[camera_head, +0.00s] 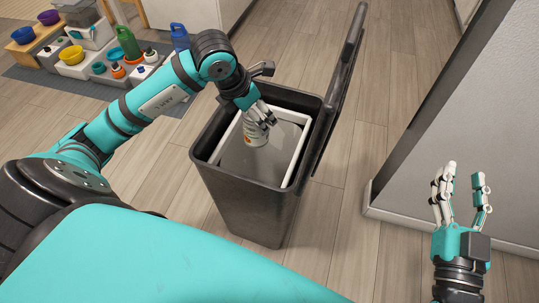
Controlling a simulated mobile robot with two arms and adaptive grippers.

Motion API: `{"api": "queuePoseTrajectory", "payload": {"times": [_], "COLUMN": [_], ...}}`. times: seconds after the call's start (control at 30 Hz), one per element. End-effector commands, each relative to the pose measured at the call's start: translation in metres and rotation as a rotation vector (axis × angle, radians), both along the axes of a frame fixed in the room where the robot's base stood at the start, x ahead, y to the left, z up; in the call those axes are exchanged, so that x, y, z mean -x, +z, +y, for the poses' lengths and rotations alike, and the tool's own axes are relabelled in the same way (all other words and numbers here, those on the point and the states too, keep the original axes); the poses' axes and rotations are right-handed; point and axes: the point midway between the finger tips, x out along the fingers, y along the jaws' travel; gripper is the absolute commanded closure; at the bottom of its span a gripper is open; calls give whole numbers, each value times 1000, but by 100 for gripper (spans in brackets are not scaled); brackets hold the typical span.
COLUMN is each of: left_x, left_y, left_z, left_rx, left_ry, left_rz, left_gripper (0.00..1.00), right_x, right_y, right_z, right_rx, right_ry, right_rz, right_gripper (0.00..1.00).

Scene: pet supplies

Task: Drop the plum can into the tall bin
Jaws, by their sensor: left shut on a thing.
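The tall bin (242,203) is dark grey and stands on the floor in front of me, with a white inner frame and its lid (342,75) raised on the right side. My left gripper (259,121) is over the bin's opening, shut on a can (255,136). The can looks whitish with orange marks and hangs below the fingers, within the outline of the opening. Its top is hidden by the fingers, and I cannot tell its height against the rim. My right gripper (462,200) is open and empty, to the right of the bin.
At the upper left, a grey mat (32,76) carries bowls, bottles and white boxes, including a green bottle (128,44) and a blue container (180,38). A grey wall panel (465,120) stands on the right. Wooden floor is clear around the bin.

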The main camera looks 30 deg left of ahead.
Motion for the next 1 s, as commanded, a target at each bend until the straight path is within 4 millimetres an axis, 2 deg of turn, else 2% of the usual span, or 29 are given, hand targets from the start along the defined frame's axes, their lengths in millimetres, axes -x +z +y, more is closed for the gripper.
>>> {"api": "queuePoseTrajectory", "payload": {"times": [0.4,0.43,0.6,0.63,0.87,1.0], "left_x": [0,0,0,0,0,2], "left_y": [-1,-1,-1,-1,-2,5], "left_z": [0,0,0,0,0,2], "left_rx": [0,0,-1,-1,0,-1], "left_ry": [0,0,0,0,0,1], "left_rz": [-2,-2,-1,-1,1,-3], "left_gripper": [86,36,14,11,11,11], "right_x": [1,1,1,1,1,1], "right_y": [6,6,6,6,6,6], "right_z": [1,1,1,0,1,1], "right_rx": [-9,-9,-9,-9,-9,-9], "right_ry": [2,2,1,1,2,2], "right_rz": [-33,-33,-33,-33,-32,-33], "right_gripper": [60,60,60,60,60,60]}}
